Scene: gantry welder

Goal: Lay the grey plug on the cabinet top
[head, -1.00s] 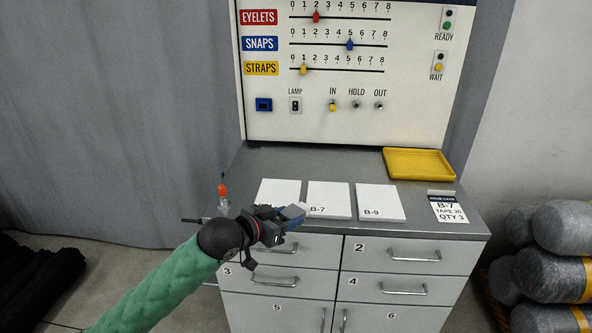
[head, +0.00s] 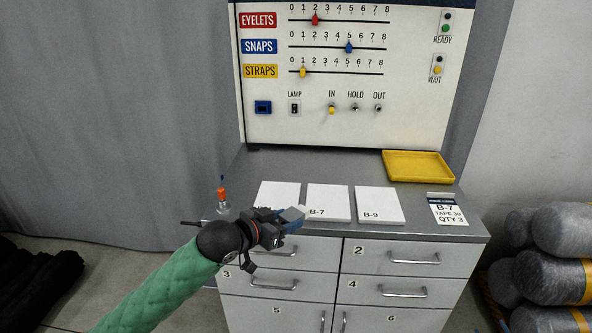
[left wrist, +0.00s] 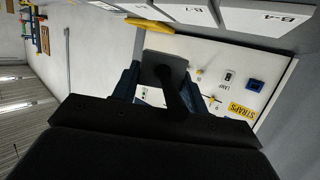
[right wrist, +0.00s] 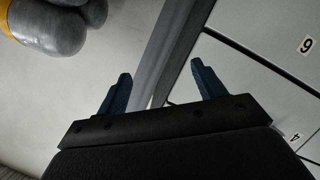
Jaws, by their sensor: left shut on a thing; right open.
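The grey plug (left wrist: 165,68) is held between the fingers of my left gripper (left wrist: 158,85) in the left wrist view. In the head view my left gripper (head: 284,222) is at the front edge of the cabinet top (head: 335,168), in front of the white cards, with the plug (head: 293,213) at its tip. I cannot tell whether the plug touches anything below. My right gripper (right wrist: 163,85) shows only in the right wrist view, open and empty, with the drawer fronts beyond it.
White cards, including B-7 (head: 328,201) and B-9 (head: 380,204), lie along the front. A yellow tray (head: 418,166) is at the back right, a label card (head: 447,210) front right, and an orange-capped bottle (head: 222,195) at the left. The strip behind the cards is clear.

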